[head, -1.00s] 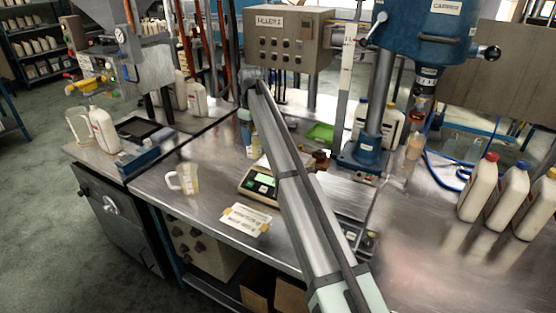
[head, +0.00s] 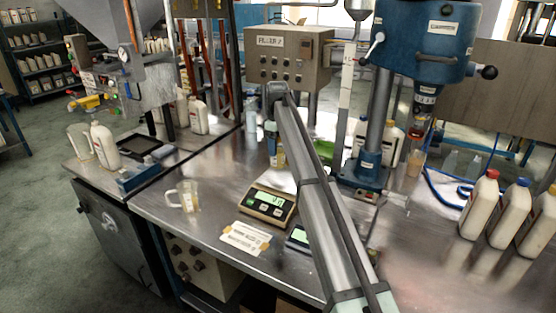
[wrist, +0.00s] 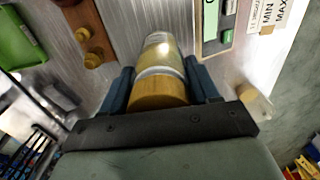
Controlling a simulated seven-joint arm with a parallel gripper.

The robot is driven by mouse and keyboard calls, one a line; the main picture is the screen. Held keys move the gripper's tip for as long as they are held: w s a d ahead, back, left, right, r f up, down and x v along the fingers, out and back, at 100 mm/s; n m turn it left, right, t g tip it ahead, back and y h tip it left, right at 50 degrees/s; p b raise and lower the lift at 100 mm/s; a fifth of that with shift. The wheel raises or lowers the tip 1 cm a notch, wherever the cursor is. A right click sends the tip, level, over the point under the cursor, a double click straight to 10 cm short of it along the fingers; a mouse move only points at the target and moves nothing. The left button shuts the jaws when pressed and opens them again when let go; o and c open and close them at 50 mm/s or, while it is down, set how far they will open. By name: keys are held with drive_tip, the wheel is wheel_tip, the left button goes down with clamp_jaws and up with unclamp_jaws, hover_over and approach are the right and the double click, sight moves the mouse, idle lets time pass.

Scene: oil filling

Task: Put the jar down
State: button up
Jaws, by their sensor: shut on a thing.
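The jar (wrist: 160,58) is clear glass with yellowish contents and a round wooden lid (wrist: 158,93). In the wrist view my gripper (wrist: 160,88) is shut on it at the lid end, with one dark blue finger on each side. In the head view the jar (head: 280,158) shows small and partly hidden beside my arm, below my gripper (head: 272,133), behind the scale. The bench top (wrist: 130,30) lies beyond the jar in the wrist view. I cannot tell whether the jar's base touches it.
A scale (head: 267,204) with a lit display stands on the bench in front of the jar. A green tray (wrist: 20,38) and a wooden block with knobs (wrist: 88,35) are left in the wrist view.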

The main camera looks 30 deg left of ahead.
sight(277, 157)
drive_tip(key=shift+f, duration=2.5)
drive_tip(key=shift+f, duration=0.1)
drive_tip(key=o, duration=1.5)
wheel_tip(277, 157, up, 12)
drive_tip(key=shift+r, duration=0.1)
